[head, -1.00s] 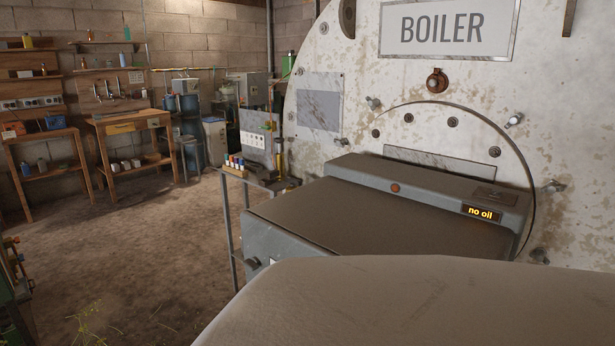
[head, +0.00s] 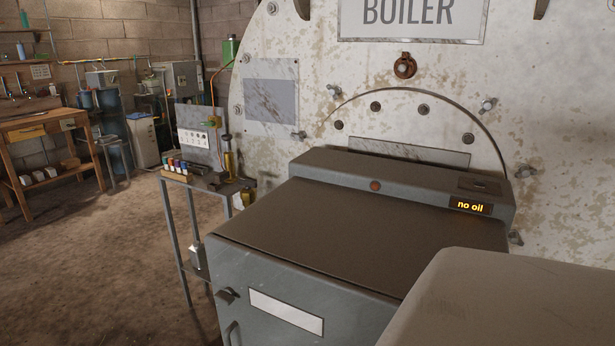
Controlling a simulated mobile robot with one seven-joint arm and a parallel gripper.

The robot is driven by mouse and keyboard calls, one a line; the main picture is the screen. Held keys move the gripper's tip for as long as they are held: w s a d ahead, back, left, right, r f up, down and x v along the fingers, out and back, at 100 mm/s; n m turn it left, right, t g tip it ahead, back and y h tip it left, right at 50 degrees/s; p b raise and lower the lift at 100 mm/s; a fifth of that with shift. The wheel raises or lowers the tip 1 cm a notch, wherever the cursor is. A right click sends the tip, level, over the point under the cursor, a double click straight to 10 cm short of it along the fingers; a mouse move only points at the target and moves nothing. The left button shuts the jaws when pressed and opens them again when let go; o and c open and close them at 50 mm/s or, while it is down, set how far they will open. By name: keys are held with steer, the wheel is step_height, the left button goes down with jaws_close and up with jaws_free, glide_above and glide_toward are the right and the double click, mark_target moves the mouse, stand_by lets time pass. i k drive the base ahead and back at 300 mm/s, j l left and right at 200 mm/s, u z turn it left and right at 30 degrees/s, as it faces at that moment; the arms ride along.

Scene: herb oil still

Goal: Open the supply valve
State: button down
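The boiler (head: 285,140) is a large pale, stained round front with a BOILER sign (head: 412,12). The grey burner box (head: 350,232) projects from it, and its small display (head: 469,206) reads "no oil" in yellow. A thin copper-coloured pipe (head: 212,85) runs down beside the boiler's left edge, near a green container (head: 230,50). A brass-coloured cylinder (head: 228,160) stands below, by a small stand. I cannot pick out the supply valve for certain at this size. My gripper is not in view.
A narrow metal stand (head: 178,240) with small coloured bottles (head: 182,167) stands left of the burner. A wooden workbench (head: 35,128) is at the far left. The brown floor (head: 90,270) between them is open.

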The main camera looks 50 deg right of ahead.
mark_target(248, 183)
steer(key=z, duration=1.2)
steer(key=i+j, duration=0.25)
steer(key=i+j+z, duration=0.1)
steer(key=i+j, duration=0.15)
steer(key=j, duration=0.15)
steer(key=i+j+z, duration=0.1)
steer(key=i+j, duration=0.4)
steer(key=j, duration=0.2)
steer(key=i+j+z, duration=0.1)
steer(key=j, duration=0.25)
steer(key=i+j, duration=0.35)
steer(key=i+j+z, duration=0.1)
steer(key=j, duration=0.3)
steer(key=i+j+z, duration=0.1)
steer(key=i+j, duration=0.5)
steer(key=i, duration=0.2)
